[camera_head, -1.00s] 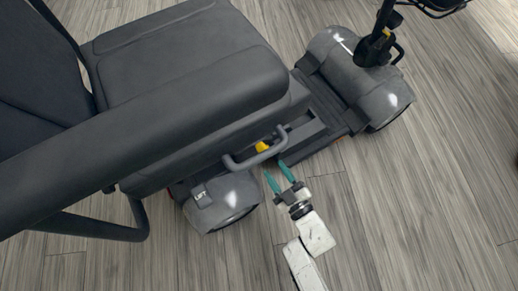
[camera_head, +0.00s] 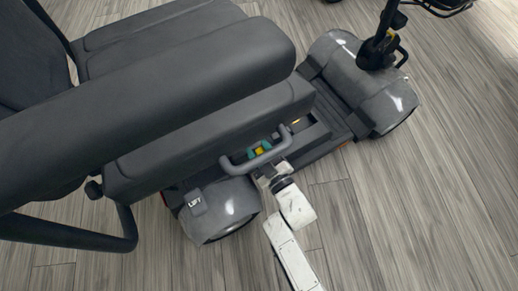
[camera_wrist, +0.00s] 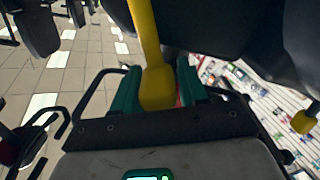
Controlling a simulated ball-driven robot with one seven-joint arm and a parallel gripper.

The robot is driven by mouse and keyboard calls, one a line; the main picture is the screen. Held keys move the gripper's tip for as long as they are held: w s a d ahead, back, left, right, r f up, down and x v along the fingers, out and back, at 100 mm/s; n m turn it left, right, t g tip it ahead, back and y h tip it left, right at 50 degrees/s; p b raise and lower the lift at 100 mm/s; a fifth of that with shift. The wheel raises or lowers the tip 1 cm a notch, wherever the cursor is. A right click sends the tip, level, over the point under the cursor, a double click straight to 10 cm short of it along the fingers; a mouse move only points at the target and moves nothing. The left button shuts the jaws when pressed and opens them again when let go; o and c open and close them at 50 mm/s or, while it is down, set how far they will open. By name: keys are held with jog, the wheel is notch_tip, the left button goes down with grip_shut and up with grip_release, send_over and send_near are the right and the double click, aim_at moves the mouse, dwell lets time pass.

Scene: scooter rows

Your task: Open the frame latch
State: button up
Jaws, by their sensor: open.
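The frame latch looks like a yellow lever (camera_head: 260,151) under the seat, behind the grey tube handle (camera_head: 235,168) on the scooter's near side. In the wrist view the yellow lever (camera_wrist: 147,35) runs down to a thick rounded end between my green fingers. My gripper (camera_head: 259,149) is open, with one finger on each side of the lever. In the wrist view my gripper (camera_wrist: 158,88) shows narrow or no gaps to the lever; I cannot tell whether it touches. The handle partly hides the fingers in the head view.
The scooter seat (camera_head: 215,115) and a long armrest (camera_head: 150,90) hang close above. The rear wheel cover (camera_head: 218,205) is left of my arm. A second yellow part (camera_wrist: 304,120) shows at right in the wrist view. The wooden floor (camera_head: 400,220) at right is clear.

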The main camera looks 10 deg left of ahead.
grip_shut()
dwell(0.3)
